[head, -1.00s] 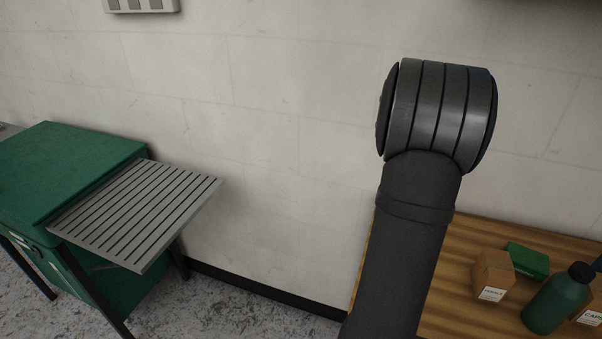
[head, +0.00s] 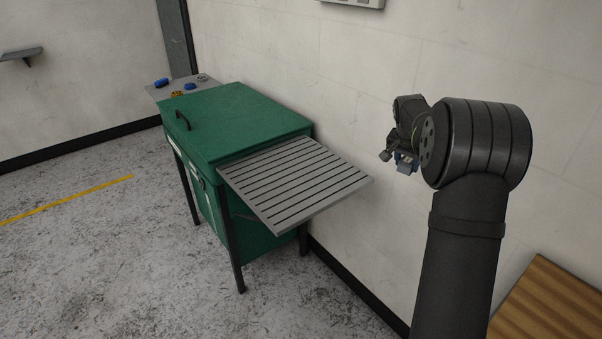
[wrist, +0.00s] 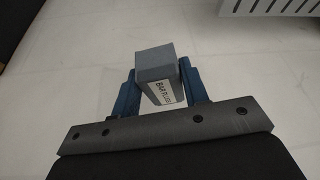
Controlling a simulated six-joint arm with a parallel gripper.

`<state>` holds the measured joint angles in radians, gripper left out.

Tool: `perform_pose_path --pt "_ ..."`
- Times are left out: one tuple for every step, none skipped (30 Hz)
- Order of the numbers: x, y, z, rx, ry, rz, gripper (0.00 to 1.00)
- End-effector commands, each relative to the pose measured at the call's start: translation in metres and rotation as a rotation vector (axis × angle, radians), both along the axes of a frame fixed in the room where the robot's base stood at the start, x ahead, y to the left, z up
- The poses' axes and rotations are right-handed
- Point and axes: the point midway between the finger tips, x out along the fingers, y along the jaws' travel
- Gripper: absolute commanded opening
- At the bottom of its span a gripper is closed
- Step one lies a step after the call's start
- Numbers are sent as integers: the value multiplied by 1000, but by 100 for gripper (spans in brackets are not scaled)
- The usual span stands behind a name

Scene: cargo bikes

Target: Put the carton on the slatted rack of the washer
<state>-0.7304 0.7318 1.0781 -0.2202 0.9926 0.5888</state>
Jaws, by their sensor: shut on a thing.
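The carton is a grey box with a white label reading "BAR PLUGS" (wrist: 154,66) in the wrist view. My gripper (wrist: 158,84) is shut on it, with one blue finger on each side. In the head view my gripper (head: 405,162) is in the air to the right of the rack, and a small blue-grey piece shows at its tip. The slatted rack (head: 295,182) is a grey, empty shelf on the right side of the green washer (head: 235,118). A corner of a slatted surface (wrist: 270,8) shows at the top right of the wrist view.
The washer's lid is closed, with a black handle. A grey side shelf (head: 163,92) behind it holds small blue and orange items. A wooden table (head: 550,305) is at the lower right. A pale wall stands behind the rack. A wall box (head: 352,3) hangs above.

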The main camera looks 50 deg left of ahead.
Motion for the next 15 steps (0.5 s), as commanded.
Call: perform_pose_path --pt "-12 29 -1 1 0 84 16" --pt "-18 44 -2 1 0 131 16" --pt "-27 63 -2 1 0 192 16" --pt "-33 76 -3 2 -1 236 16" --pt "-40 88 -3 1 0 277 16" --pt "-48 104 -3 2 -1 328 16" --pt "-54 114 -3 1 -1 363 16" --pt "-60 123 -4 1 0 394 16" --pt "-67 134 -4 1 0 433 16" --pt "-72 142 -3 1 0 457 16" --pt "-76 147 -4 -1 0 478 16" --pt "-81 155 -4 0 -1 503 16" --pt "-84 159 -4 1 -1 518 16" --pt "-86 162 -4 0 -1 529 16" --pt "-89 166 -4 0 -1 542 16"
